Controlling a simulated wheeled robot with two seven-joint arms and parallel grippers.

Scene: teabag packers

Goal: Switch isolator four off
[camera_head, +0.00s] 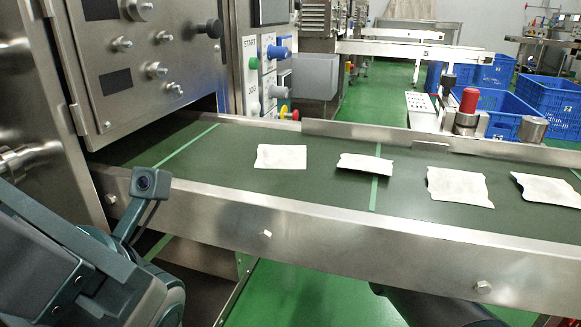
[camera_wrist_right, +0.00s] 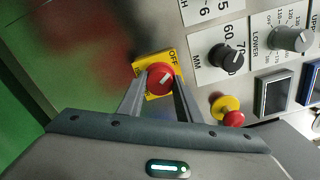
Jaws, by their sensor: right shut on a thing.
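A red rotary isolator knob (camera_wrist_right: 160,78) sits on a yellow plate (camera_wrist_right: 172,58) in the right wrist view. "OFF" is readable at the plate's top edge; its lower part is largely hidden. A pale pointer mark on the knob slants towards the upper right. My right gripper (camera_wrist_right: 159,83) is shut on the knob, one finger on each side. I cannot read an isolator number here. In the head view, my left arm comes in at the lower left, but its fingers do not show.
A black dial (camera_wrist_right: 226,58), a grey dial (camera_wrist_right: 290,38) and a red button on a yellow base (camera_wrist_right: 232,118) are right of the knob. In the head view, a green conveyor (camera_head: 225,160) carries several white packets, with blue crates (camera_head: 548,103) behind.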

